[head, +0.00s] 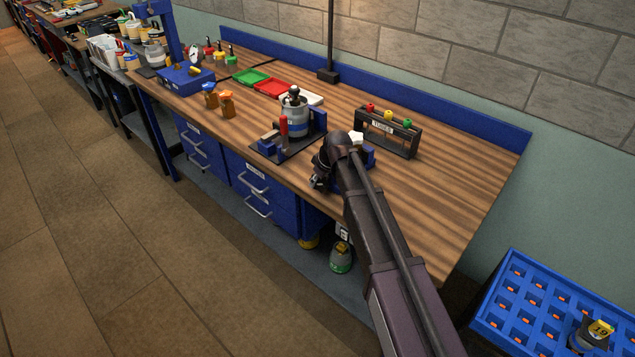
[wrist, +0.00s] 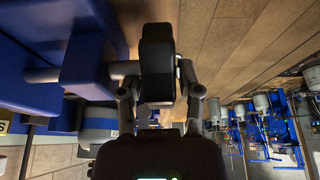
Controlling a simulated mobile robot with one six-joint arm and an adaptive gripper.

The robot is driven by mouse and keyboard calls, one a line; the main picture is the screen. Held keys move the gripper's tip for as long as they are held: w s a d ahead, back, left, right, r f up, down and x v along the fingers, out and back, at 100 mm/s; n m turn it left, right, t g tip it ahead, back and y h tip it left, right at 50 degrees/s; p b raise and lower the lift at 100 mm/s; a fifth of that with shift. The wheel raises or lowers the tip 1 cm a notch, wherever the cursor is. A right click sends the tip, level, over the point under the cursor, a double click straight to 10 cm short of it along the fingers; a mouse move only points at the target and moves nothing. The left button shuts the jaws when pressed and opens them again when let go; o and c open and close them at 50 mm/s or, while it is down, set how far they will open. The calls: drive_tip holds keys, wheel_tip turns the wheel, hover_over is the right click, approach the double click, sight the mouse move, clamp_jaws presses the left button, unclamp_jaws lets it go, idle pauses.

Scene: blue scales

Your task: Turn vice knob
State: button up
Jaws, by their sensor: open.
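The blue vice (head: 370,157) sits at the bench's front edge, mostly hidden behind my arm in the head view. In the wrist view its blue body (wrist: 82,45) is at the left, with a grey shaft coming out toward the middle. A dark, elongated knob (wrist: 157,50) shows at the shaft's end. My gripper (wrist: 158,82) is open, with one finger on each side of the knob; I cannot tell whether they touch it. In the head view my gripper (head: 319,180) is in front of the vice, and the knob cannot be made out there.
A fixture with a grey pot (head: 294,122) and a red-handled tool (head: 283,125) stand left of the gripper. A black rack (head: 388,135) with coloured knobs is behind the vice. Blue drawers (head: 265,188) are below the bench. The bench's right end is clear.

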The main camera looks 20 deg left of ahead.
clamp_jaws()
drive_tip(key=shift+y+b, duration=0.3)
drive_tip(key=shift+y, duration=0.2)
unclamp_jaws()
drive_tip(key=shift+r+h+p, duration=0.1)
drive_tip(key=shift+h+p, duration=0.25)
drive_tip(key=shift+h, duration=0.05)
drive_tip(key=p+v, duration=1.2)
drive_tip(key=v, duration=0.1)
drive_tip(key=shift+r+p, duration=0.3)
drive_tip(key=shift+p, duration=0.05)
